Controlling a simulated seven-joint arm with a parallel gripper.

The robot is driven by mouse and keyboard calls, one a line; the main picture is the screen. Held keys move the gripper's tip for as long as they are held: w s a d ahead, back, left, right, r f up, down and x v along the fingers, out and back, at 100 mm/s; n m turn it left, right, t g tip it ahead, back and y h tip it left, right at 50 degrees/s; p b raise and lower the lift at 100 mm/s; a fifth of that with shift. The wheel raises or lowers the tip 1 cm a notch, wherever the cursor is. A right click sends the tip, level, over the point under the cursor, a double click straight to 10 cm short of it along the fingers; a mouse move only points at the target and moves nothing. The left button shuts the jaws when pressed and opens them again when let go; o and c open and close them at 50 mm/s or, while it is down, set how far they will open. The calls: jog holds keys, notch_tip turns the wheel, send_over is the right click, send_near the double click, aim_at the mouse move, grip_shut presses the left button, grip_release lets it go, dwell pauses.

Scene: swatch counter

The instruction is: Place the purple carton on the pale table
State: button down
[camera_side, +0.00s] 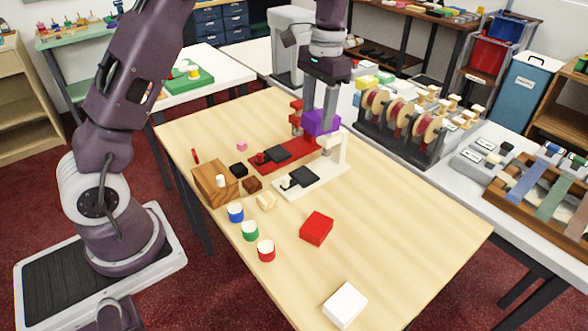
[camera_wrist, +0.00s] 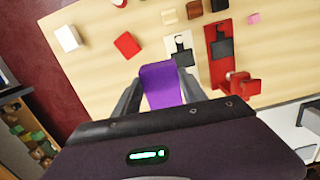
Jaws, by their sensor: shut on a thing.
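The purple carton (camera_side: 322,122) is between the fingers of my gripper (camera_side: 320,106), which is shut on it. In the side view it appears raised, overlapping the area of the red and white stands. In the wrist view the carton (camera_wrist: 162,85) sits between the two dark fingers (camera_wrist: 160,92), with the tabletop beyond it. The pale table (camera_side: 400,225) is a light wood top, with bare wood also showing in the wrist view (camera_wrist: 95,75). Whether the carton touches anything below is hard to tell.
A red stand (camera_side: 270,160) and a white stand (camera_side: 318,182) are close by. A red block (camera_side: 316,229), a white block (camera_side: 345,305), a wooden box (camera_side: 210,188) and several small pots and blocks lie on the table. The right front is mostly clear. A spool rack (camera_side: 370,140) stands behind.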

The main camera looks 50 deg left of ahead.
jog(key=s+a+f+m+g+y, duration=0.2)
jog(key=s+a+m+g+y, duration=0.2)
jog(key=s+a+m, duration=0.4)
jog(key=w+d+r+m+t+y, duration=0.3)
jog(key=w+m+t, duration=0.25)
jog(key=m, duration=0.25)
jog(key=w+d+r+m+t+y, duration=0.2)
jog(key=w+m+t+y, duration=0.3)
jog(key=m, duration=0.3)
jog(key=w+d+f+m+t+h, duration=0.25)
jog(key=d+m+t+h, duration=0.2)
jog(key=d, duration=0.25)
jog(key=w+d+f+m+t+h, duration=0.25)
jog(key=d+m+t+h, duration=0.2)
jog(key=d, duration=0.25)
jog(key=s+d+f+m+t+h, duration=0.25)
jog(key=d+f+m+h, duration=0.45)
jog(key=d+f+h, duration=0.45)
jog(key=shift+y, duration=0.85)
jog(key=f, duration=0.2)
jog(key=d+f, duration=0.1)
jog(key=f, duration=0.5)
jog(key=shift+s+d+f, duration=0.15)
jog(key=shift+s+d, duration=0.15)
jog(key=shift+d, duration=0.05)
